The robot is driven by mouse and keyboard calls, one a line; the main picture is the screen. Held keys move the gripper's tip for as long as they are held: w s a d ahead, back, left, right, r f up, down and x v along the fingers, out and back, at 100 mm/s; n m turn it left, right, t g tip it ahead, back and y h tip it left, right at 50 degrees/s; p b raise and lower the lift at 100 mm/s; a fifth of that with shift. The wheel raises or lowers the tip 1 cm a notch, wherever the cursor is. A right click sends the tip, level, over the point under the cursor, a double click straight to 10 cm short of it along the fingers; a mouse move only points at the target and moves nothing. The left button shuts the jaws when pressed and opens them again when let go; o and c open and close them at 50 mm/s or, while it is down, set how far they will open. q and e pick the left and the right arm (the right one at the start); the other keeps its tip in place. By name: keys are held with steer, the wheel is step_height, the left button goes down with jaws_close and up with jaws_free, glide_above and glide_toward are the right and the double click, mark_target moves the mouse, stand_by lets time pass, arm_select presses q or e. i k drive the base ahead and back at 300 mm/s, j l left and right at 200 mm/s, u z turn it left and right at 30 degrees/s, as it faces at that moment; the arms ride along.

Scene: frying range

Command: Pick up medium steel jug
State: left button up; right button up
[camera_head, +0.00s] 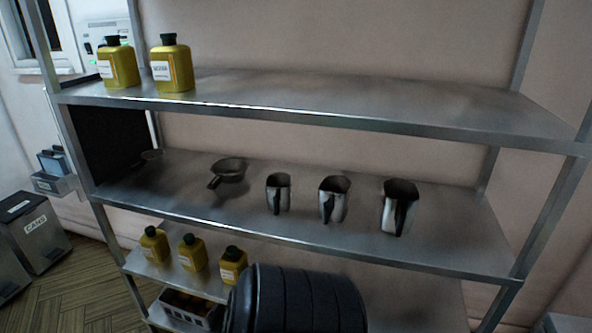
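Three steel jugs stand upright in a row on the middle shelf (450,240), with dark handles facing the front. The medium steel jug (339,203) is in the middle of the row. The smallest jug (284,194) stands to its left and the largest jug (390,211) to its right, with gaps between them. Neither of my grippers is in view.
Yellow bottles stand on the top shelf (330,98) and a lower shelf. A dark ribbed shape covers part of the lower shelves. The middle shelf's right end is clear.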

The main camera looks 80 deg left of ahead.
mark_target(334, 191)
steer(key=u, duration=2.45)
